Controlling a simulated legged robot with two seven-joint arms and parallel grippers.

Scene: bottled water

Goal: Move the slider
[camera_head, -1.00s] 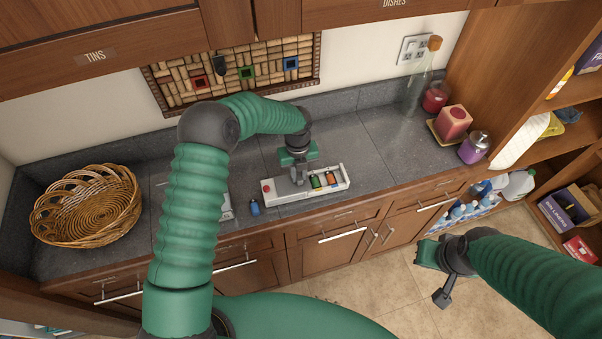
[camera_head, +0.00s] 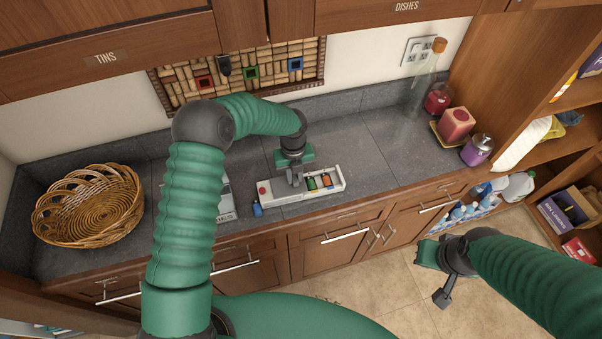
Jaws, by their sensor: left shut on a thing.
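A white box-like device (camera_head: 277,195) lies on the grey counter, with a red button (camera_head: 263,189) at its left end. Its right part is an open recess with several small coloured pieces, among them a green one (camera_head: 311,184) and an orange one (camera_head: 327,180). My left gripper (camera_head: 296,182) reaches down onto the middle of the device, at the left edge of the recess. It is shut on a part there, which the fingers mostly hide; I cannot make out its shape. My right gripper (camera_head: 444,277) hangs over the floor at the right, away from the counter; its jaw opening is unclear.
A small blue item (camera_head: 257,209) stands just left of the device. A wicker basket (camera_head: 88,207) sits at the left. A glass bottle (camera_head: 424,77), red candles and a purple jar (camera_head: 476,150) stand at the back right. Upper cabinets hang above; bare counter lies behind the device.

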